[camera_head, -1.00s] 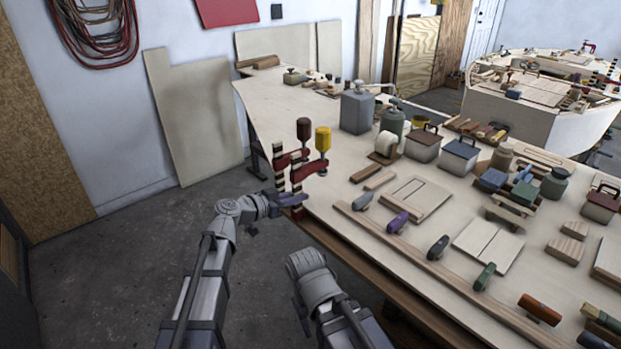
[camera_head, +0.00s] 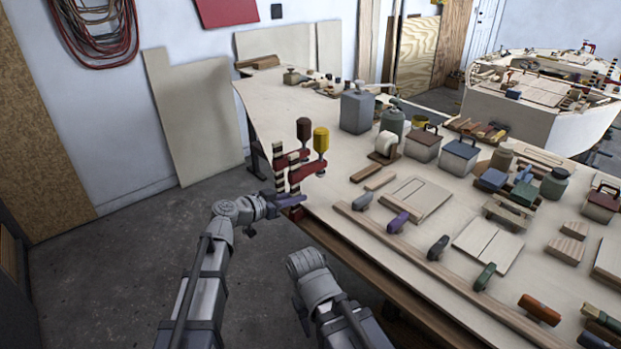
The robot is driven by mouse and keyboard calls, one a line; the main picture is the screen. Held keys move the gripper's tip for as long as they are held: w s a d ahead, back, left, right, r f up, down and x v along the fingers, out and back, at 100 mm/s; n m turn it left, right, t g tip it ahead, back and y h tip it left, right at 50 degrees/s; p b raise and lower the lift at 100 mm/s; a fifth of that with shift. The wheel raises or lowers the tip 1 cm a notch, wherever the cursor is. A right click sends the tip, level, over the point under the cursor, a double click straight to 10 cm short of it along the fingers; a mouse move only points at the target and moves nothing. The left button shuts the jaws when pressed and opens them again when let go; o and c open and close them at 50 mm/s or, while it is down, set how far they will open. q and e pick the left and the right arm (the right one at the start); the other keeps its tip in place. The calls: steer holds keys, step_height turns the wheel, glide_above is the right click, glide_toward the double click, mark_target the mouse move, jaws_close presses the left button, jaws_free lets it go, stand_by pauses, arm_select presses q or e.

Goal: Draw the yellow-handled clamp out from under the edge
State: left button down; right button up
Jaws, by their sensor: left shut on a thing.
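The yellow-handled clamp (camera_head: 321,140) stands upright at the near left edge of the workbench, its red arm (camera_head: 312,168) reaching over the top. Its striped bar (camera_head: 295,183) hangs down in front of the edge. My left gripper (camera_head: 287,201) is shut on the lower part of this bar; the fingers hide some of it. A second clamp with a dark brown handle (camera_head: 303,128) stands just behind and left of it, very close. The clamp's lower end under the edge is hard to make out. Of my right arm only links show; its gripper is not in view.
The bench top (camera_head: 330,205) carries two wood strips (camera_head: 372,175), a purple-handled tool (camera_head: 398,222), a grey can (camera_head: 356,110) and several boxes to the right. Open floor (camera_head: 120,270) lies left of the bench. A pale panel (camera_head: 196,120) leans on the wall.

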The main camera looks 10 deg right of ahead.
arm_select(q)
steer(key=shift+f+v, duration=0.2)
steer(key=shift+v, duration=0.85)
steer(key=shift+f+v, duration=0.2)
steer(key=shift+v, duration=0.9)
steer(key=shift+s+a, duration=0.1)
steer(key=shift+a, duration=0.05)
steer(key=s+a, duration=0.1)
steer(key=a, duration=0.1)
steer(key=s+a, duration=0.1)
steer(key=a, duration=0.1)
steer(key=shift+s, duration=0.4)
steer(key=shift+d, duration=0.1)
